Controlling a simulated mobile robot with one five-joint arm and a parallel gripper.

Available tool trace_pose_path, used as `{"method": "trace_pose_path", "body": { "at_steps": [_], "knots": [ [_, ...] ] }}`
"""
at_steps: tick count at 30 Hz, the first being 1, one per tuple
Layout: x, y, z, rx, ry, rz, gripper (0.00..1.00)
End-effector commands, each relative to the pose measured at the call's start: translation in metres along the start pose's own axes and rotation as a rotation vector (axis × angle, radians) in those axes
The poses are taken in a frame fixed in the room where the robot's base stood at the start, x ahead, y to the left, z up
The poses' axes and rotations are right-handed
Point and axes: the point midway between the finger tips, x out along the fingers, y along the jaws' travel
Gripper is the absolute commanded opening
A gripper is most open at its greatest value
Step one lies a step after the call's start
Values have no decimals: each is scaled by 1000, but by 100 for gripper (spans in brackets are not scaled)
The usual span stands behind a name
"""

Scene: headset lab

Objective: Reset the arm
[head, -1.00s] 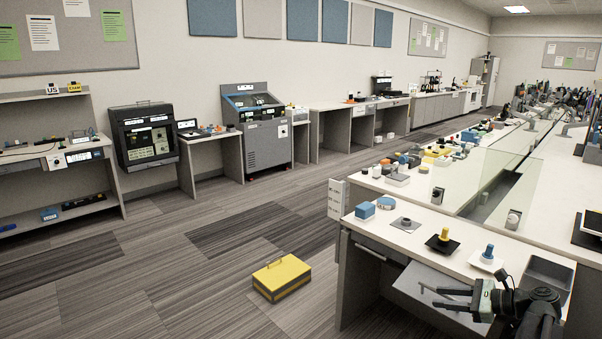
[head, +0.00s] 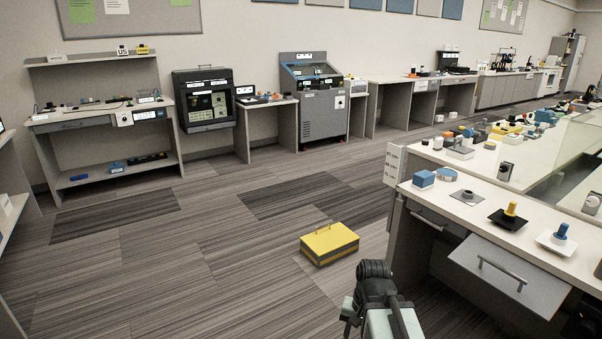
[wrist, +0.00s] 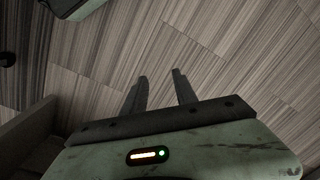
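My gripper (wrist: 160,73) shows in the wrist view with its two dark fingers apart and nothing between them. Grey striped floor lies beyond the fingers. In the head view my arm is folded at the bottom, right of the middle, in front of the desk's left end. Its dark joint and the pale green housing show there, but the fingertips cannot be made out in that view.
A yellow toolbox (head: 329,243) lies on the floor, beyond and left of my arm. The white-topped desk (head: 453,196) stands at right with its drawer (head: 505,275) pulled out. Open floor spreads to the left; a shelf bench (head: 102,122) stands at the back wall.

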Motion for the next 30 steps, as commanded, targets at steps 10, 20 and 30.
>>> {"method": "trace_pose_path", "body": {
  "at_steps": [10,20,30],
  "knots": [
    [-70,12,-3,-292,25,89,34],
    [-205,0,2,-289,24,87,34],
    [-283,-6,4,-289,24,86,34]
  ]
}}
